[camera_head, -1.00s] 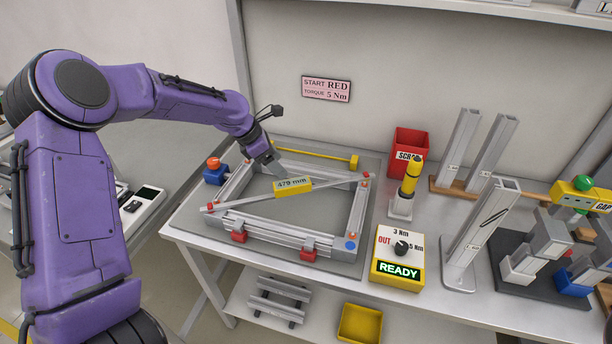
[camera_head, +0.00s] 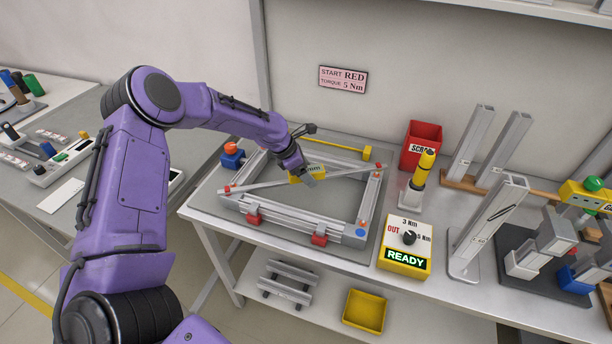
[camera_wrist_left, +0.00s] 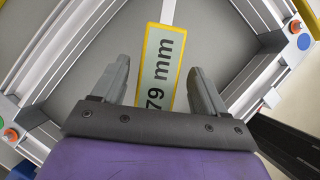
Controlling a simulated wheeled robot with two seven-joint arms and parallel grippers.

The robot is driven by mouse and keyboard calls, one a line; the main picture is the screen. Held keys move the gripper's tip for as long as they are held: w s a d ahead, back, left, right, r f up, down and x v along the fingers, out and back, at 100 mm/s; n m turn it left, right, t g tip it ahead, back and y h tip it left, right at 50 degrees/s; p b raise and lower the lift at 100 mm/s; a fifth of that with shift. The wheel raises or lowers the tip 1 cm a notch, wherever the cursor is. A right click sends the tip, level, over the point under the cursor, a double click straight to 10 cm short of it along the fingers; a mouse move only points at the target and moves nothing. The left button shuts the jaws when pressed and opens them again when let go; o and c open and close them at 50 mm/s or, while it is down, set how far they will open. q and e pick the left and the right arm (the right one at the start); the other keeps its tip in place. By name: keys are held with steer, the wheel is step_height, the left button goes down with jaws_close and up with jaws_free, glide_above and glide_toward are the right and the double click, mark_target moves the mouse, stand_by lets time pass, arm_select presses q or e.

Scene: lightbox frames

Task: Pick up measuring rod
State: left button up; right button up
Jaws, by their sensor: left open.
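The measuring rod (camera_head: 262,184) is a thin silver bar with red ends and a yellow-edged display in its middle. It lies diagonally across the rectangular aluminium frame (camera_head: 288,224). My left gripper (camera_head: 306,178) is over the display and hides part of its number in the head view. In the left wrist view, the display (camera_wrist_left: 163,65) reads "79 mm", its first digit hidden. The open fingers of my left gripper (camera_wrist_left: 158,68) stand on either side of it, with a gap at each side. My right gripper is not in view.
A yellow bar (camera_head: 330,145) lies behind the rod. A blue block with an orange knob (camera_head: 232,156) stands at the frame's left corner. A red scrap bin (camera_head: 422,143), a yellow-topped tool (camera_head: 420,172) and a yellow READY box (camera_head: 404,248) stand to the right.

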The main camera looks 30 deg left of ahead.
arm_select(q)
steer(key=shift+w+f, duration=0.2)
steer(key=shift+f, duration=0.1)
steer(key=shift+p, duration=0.3)
steer(key=shift+s, duration=0.15)
jaws_close()
